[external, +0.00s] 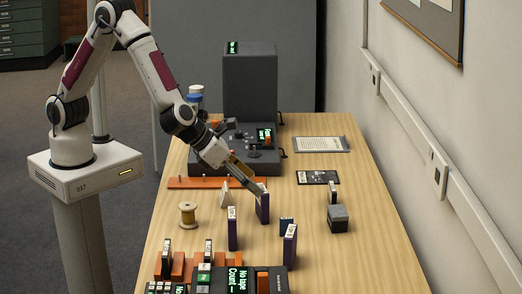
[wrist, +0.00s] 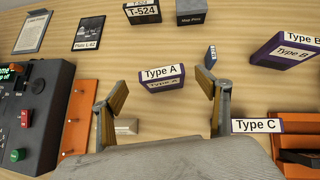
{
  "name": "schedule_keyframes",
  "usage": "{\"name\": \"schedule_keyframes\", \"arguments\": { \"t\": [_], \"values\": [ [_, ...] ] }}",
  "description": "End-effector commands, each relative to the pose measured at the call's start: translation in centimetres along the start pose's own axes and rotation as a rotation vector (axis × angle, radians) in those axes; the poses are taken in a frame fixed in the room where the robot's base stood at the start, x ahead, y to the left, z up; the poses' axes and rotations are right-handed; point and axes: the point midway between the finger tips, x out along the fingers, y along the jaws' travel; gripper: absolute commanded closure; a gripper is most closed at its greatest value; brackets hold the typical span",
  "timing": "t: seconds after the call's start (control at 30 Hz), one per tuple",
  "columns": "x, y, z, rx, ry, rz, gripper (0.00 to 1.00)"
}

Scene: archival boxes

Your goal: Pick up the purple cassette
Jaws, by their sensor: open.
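A purple cassette (external: 263,209) with a white top label stands upright on the table, under my gripper (external: 250,184). In the wrist view this cassette (wrist: 165,86) reads "Type A" and shows between my two open fingers (wrist: 162,82), slightly beyond their tips. I see no contact, and my gripper is empty. A second dark purple cassette, "Type B" (wrist: 271,54), stands to the right in the wrist view and nearer the camera in the external view (external: 290,250). A third dark cassette, "Type C" (external: 232,233), stands at front left; mainly its label shows in the wrist view (wrist: 257,126).
A grey machine (external: 250,85) stands at the back. A wooden spool (external: 187,215), a grey box (external: 338,220), a black T-524 cassette (external: 333,193) and a small blue block (external: 285,226) surround the cassettes. Orange racks and a "No tape" console (external: 233,283) fill the front.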

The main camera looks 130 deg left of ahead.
Motion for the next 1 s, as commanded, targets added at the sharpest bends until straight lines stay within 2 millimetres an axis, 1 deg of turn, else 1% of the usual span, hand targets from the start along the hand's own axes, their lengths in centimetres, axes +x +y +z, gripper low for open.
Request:
{"name": "schedule_keyframes", "arguments": {
  "t": [0.33, 0.5, 0.67, 1.0],
  "values": [
    [2.9, -0.2, -0.5, 0.002, 0.002, 0.001, 0.25],
    [4.3, -0.2, -0.4, 0.0, 0.0, 0.001, 0.25],
    [4.9, -0.2, -0.4, 0.001, 0.001, 0.001, 0.25],
    [4.9, -0.2, -0.4, 0.0, 0.0, 0.0, 0.25]
  ]
}}
